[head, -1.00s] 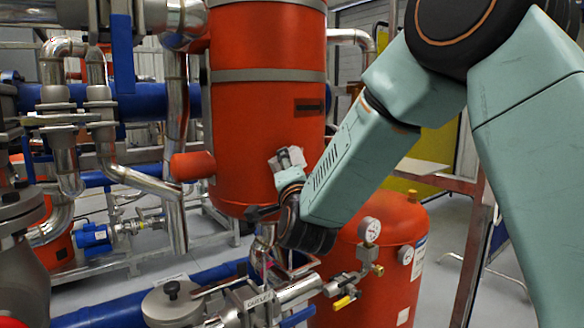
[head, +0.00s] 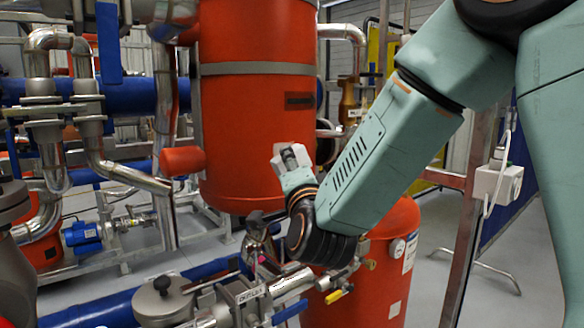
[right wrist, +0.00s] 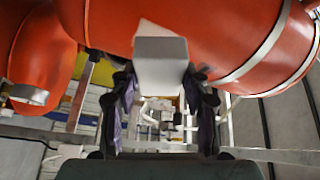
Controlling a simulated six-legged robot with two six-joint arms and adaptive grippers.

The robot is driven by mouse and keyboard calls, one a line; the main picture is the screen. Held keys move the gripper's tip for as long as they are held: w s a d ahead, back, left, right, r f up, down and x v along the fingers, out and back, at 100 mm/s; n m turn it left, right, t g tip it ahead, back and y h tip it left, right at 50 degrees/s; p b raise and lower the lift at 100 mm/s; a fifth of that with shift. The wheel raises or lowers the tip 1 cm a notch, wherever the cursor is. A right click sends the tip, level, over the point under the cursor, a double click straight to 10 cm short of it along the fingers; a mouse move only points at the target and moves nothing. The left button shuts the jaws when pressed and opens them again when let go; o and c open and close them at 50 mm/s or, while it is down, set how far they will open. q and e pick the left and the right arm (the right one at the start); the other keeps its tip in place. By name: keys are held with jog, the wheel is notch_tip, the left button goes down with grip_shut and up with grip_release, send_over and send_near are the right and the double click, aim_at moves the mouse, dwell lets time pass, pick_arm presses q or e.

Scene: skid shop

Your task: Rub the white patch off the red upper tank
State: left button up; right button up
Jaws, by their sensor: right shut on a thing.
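The red upper tank (head: 245,120) hangs upright in the middle of the head view, and its curved side fills the top of the right wrist view (right wrist: 225,35). My right gripper (head: 290,160) is shut on a white block (head: 302,151) in front of the tank's lower right side. In the right wrist view the block (right wrist: 160,65) sits between the dark fingers and overlaps the tank. I cannot tell whether it touches the tank. I cannot make out a separate white patch; the block and gripper cover part of the tank. My left gripper is not in view.
A lower red tank (head: 385,255) with gauges stands below my right forearm. Steel valves and pipes (head: 240,300) run under the upper tank. A blue pipe (head: 110,310) crosses the lower left. A metal frame post (head: 468,240) with a white box stands at right.

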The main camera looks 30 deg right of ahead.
jog(key=s, duration=0.3)
jog(key=shift+a, duration=0.15)
dwell(0.3)
jog(key=shift+w, duration=0.15)
jog(key=shift+w+d+b, duration=0.15)
jog(key=shift+w, duration=1.45)
jog(key=shift+w+d+b, duration=0.1)
jog(key=shift+w+b, duration=0.05)
jog(key=shift+w, duration=1.4)
jog(key=shift+w+d, duration=0.1)
jog(key=shift+w, duration=1)
jog(key=shift+d, duration=0.1)
